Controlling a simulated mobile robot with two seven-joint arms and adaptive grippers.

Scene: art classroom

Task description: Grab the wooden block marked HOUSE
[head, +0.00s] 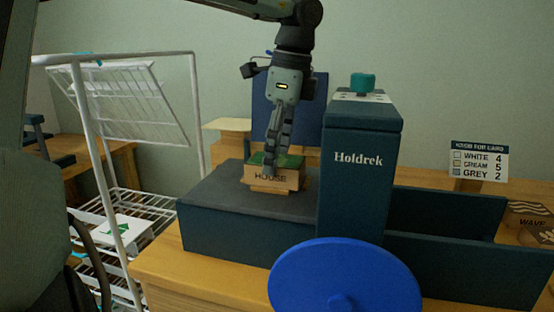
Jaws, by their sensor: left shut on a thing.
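The wooden block marked HOUSE (286,181) has a green top and rests on the dark flat bed of the Holdrek press (245,191), with the lettering facing me. My left gripper (271,168) points down from above, its fingers shut on the block. The fingers cover part of the block's top and front. My right gripper is not in view.
The tall Holdrek housing (358,165) with a teal knob stands just right of the block. A blue disc (345,285) is in front. A white wire rack (130,150) stands left.

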